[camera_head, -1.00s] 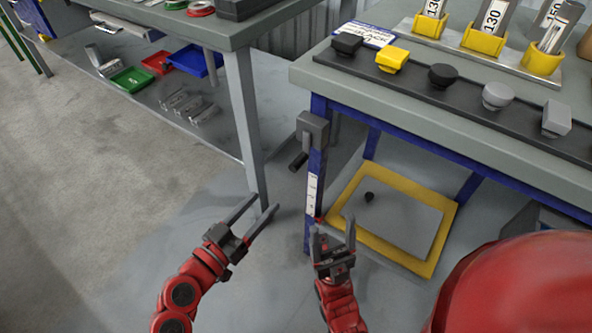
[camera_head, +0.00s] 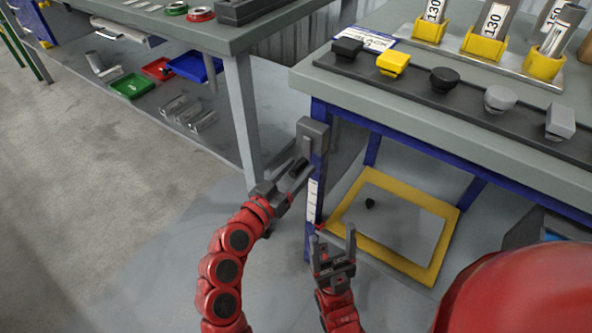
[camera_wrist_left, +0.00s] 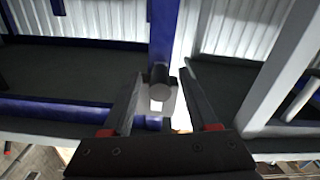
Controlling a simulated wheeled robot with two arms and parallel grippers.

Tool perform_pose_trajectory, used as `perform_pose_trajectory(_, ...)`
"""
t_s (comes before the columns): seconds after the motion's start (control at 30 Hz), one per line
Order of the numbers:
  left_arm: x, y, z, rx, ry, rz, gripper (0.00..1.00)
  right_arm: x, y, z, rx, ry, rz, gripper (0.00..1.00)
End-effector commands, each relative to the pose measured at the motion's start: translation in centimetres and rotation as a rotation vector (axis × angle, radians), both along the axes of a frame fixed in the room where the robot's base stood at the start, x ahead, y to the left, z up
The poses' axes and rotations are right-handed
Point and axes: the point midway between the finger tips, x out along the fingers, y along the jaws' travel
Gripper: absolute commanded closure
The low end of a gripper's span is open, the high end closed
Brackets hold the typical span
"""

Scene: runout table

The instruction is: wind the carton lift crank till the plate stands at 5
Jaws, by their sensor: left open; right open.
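The crank's grey housing (camera_head: 313,133) sits at the top of the blue table leg, with its dark handle (camera_head: 301,167) hanging below. My left gripper (camera_head: 290,172) is open at the handle. In the left wrist view the crank handle (camera_wrist_left: 159,74) lies between the two open fingers; contact cannot be told. The lift plate (camera_head: 405,221), grey with a yellow border, is low under the table. A white scale strip (camera_head: 312,200) runs down the leg; its numbers are too small to read. A small red mark (camera_head: 320,228) is near its lower end. My right gripper (camera_head: 333,235) is open and empty before the plate.
The right table (camera_head: 440,110) carries several caps and yellow holders. The left table's leg (camera_head: 242,120) stands close to my left arm. Floor at the left is clear.

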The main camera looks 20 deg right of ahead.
Motion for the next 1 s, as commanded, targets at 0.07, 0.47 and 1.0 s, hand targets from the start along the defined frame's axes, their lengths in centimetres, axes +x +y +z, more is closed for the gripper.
perform_pose_trajectory(0.07, 0.0, 0.01, -0.01, 0.0, 0.0, 0.0, 0.46, 0.0, 0.0, 0.0, 0.0, 0.0, 0.0, 0.3)
perform_pose_trajectory(0.47, -0.01, 0.03, -0.03, 0.0, 0.0, 0.0, 1.0, 0.0, 0.0, 0.0, 0.0, 0.0, 0.0, 0.3)
perform_pose_trajectory(1.0, -0.01, 0.04, -0.07, 0.001, 0.001, 0.0, 1.0, 0.0, 0.0, 0.0, 0.0, 0.0, 0.0, 0.3)
